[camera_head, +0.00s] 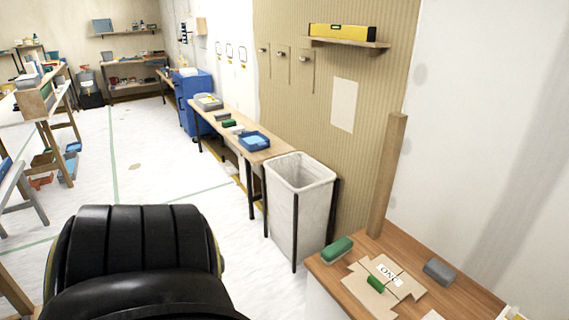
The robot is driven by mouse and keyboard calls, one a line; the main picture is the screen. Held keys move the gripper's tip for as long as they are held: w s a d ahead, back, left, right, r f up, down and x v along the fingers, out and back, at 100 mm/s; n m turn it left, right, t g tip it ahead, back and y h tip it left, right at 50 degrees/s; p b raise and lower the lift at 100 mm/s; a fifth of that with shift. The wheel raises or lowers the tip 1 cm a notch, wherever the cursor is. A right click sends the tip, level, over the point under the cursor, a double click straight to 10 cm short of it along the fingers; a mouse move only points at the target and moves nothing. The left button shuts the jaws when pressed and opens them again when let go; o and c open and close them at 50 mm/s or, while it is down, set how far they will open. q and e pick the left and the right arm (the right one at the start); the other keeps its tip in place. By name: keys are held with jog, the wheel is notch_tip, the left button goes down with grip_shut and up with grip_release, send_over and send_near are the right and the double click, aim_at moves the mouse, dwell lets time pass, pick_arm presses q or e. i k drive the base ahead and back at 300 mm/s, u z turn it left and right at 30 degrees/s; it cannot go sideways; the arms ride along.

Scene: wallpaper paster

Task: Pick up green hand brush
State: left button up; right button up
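A green hand brush (337,248) with a pale underside lies at the left edge of the wooden table (452,300) at the lower right. A smaller green piece (376,284) lies on flat cardboard on the same table. Neither of my grippers shows in the head view. Nothing is seen touching the brush.
A grey block (438,272) and flat cardboard (402,279) lie on the table, and a wooden post (388,175) stands at its back. A white bin (298,205) stands beyond the table's left edge. A large black rounded form covers the lower left.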

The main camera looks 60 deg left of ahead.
aim_at(330, 254)
jog(key=u, duration=1.65)
